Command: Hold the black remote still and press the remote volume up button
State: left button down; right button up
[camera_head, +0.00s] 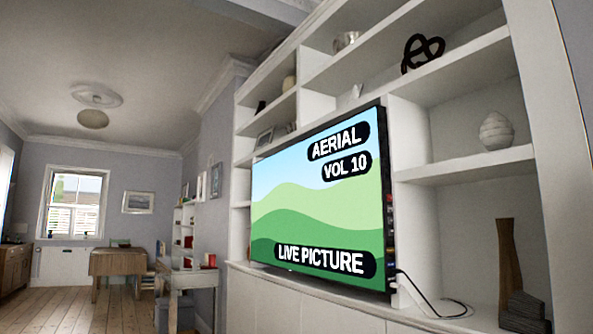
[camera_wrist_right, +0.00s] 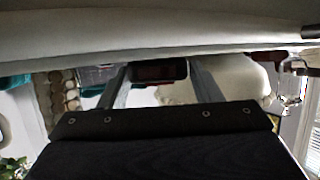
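The television (camera_head: 318,205) on the right in the head view is on. Its screen reads "AERIAL", "VOL 10" and "LIVE PICTURE". Neither gripper shows in the head view, nor does a remote. In the right wrist view, the two fingers of my right gripper (camera_wrist_right: 158,82) stand well apart. A dark, flat, reddish-tinted shape (camera_wrist_right: 159,70) fills the gap between their tips. I cannot tell whether it is the black remote held there or something behind. No buttons can be made out.
White built-in shelves (camera_head: 465,165) surround the television and carry ornaments. A wooden desk (camera_head: 118,262) stands at the far left, beyond bare floorboards (camera_head: 85,308). In the right wrist view a broad pale surface (camera_wrist_right: 150,38) spans the top, close by.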

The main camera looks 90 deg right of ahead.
jog(key=shift+o, duration=1.1)
